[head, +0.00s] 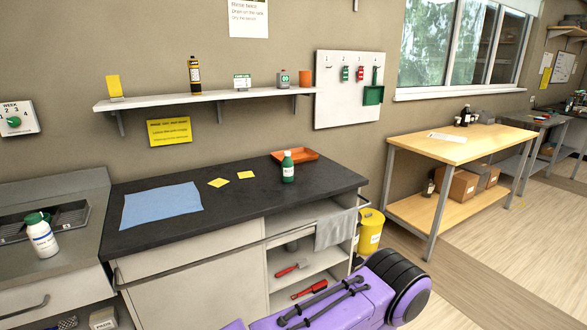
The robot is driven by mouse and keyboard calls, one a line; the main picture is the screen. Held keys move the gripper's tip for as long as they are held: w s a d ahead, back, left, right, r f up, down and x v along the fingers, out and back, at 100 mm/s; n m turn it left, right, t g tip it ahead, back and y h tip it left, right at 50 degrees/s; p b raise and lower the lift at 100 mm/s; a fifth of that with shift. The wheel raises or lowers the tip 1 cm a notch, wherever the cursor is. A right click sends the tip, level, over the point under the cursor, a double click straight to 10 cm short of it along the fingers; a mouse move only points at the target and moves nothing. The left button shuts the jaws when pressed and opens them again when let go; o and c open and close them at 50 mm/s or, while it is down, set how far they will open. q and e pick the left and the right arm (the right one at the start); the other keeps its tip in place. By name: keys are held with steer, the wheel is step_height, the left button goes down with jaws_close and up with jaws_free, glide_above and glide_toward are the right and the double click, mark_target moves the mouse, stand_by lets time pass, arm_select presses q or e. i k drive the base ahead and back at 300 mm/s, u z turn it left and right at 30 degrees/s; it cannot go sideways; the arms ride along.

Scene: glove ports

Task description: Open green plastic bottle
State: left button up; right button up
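A green plastic bottle (288,173) with a white label stands upright on the black countertop (240,205), toward the back right, just in front of an orange tray (308,154). Its cap is on. Nothing holds the bottle. Neither of my grippers shows in the head view. A purple and black part of my own arm reaches across the bottom, in front of the cabinet, well below the bottle.
A white bottle with a green cap (42,240) stands by the sink at left. A blue cloth (161,205) and yellow notes (218,183) lie on the counter. A wall shelf (210,99) hangs above. The counter around the green bottle's front is clear.

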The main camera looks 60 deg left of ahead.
mark_target(287, 163)
steer(key=u, duration=0.45)
steer(key=i, duration=0.8)
steer(key=u, duration=0.75)
